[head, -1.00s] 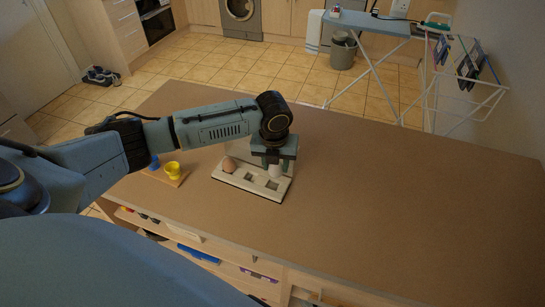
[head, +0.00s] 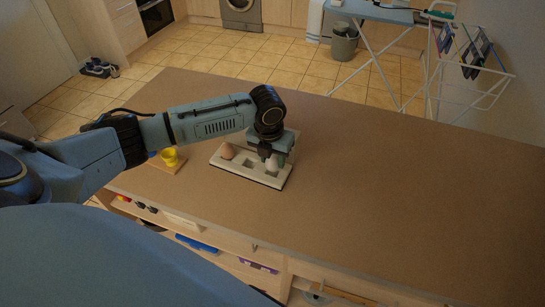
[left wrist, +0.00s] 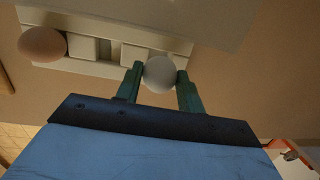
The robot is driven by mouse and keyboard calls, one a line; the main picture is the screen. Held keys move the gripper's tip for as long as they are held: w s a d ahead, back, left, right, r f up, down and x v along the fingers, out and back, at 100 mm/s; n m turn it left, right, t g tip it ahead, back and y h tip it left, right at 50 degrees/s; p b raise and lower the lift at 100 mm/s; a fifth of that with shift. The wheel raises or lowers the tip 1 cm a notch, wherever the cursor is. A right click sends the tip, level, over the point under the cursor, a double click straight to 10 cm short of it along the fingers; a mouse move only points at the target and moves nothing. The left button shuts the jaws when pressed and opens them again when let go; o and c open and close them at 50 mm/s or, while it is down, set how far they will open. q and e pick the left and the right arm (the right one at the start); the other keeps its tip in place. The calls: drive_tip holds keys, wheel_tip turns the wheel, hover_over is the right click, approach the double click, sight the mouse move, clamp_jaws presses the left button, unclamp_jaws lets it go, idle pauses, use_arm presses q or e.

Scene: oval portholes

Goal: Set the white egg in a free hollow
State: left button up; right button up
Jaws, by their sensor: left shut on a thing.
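The white egg (left wrist: 159,74) is held between the two fingers of my left gripper (left wrist: 159,88) in the left wrist view. In the head view my left gripper (head: 270,157) points down over the right part of the pale tray (head: 234,168), with the white egg (head: 271,164) partly hidden by the fingers. I cannot tell whether the egg touches the tray. A brown egg (head: 228,151) sits at the tray's left end. It also shows in the left wrist view (left wrist: 41,43). Square empty hollows show between and beside the eggs. My right gripper is not in view.
A yellow cup (head: 170,157) stands on a small wooden board left of the tray, near a blue thing partly behind my arm. The brown tabletop (head: 400,190) is clear to the right. An ironing board and drying rack stand beyond the table.

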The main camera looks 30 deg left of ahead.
use_arm(q)
drive_tip(key=shift+w+p, duration=0.1)
drive_tip(key=shift+p, duration=0.2)
idle(0.4)
drive_tip(key=shift+f, duration=0.35)
idle(0.5)
drive_tip(key=shift+p, duration=0.45)
drive_tip(key=shift+f, duration=0.75)
idle(1.2)
drive_tip(key=o, duration=0.7)
drive_tip(key=shift+o, duration=0.6)
drive_tip(key=o, duration=0.3)
drive_tip(key=shift+r, duration=0.1)
